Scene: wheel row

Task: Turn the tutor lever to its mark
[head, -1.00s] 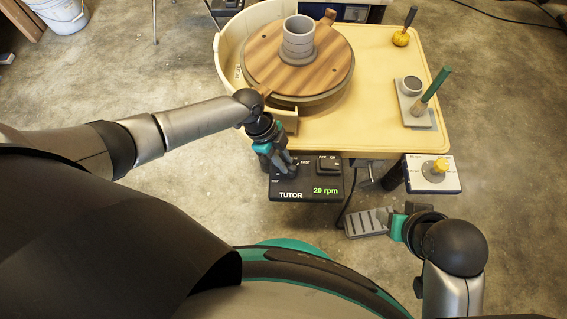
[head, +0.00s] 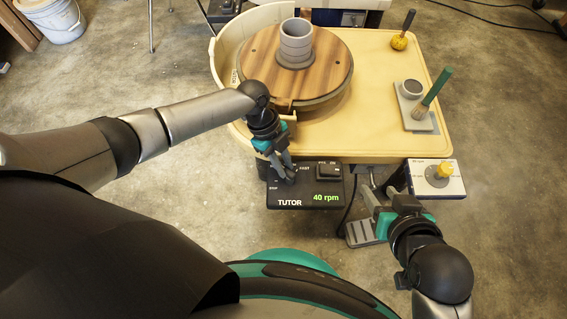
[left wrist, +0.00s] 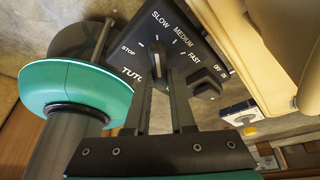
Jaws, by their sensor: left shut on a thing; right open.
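The black tutor box (head: 262,200) hangs below the front edge of the wheel table, and its green display (head: 326,198) reads 40 rpm. My left gripper (head: 286,177) is shut on the tutor lever (left wrist: 158,60), seen between the fingers in the left wrist view. The dial labels STOP, SLOW, MEDIUM and FAST show around it; the lever's tip lies on the SLOW–MEDIUM side, but its exact mark is hard to tell. My right gripper (head: 371,200) is open and empty, right of the box and above the foot pedal.
The wooden wheel disc (head: 325,75) carries a grey clay cylinder (head: 296,42). A splash pan wall (head: 222,62) curves round its left. A brush (head: 432,90) and a sponge tool (head: 400,40) are at the right. A small box with a yellow knob (head: 444,171) sits right of the tutor.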

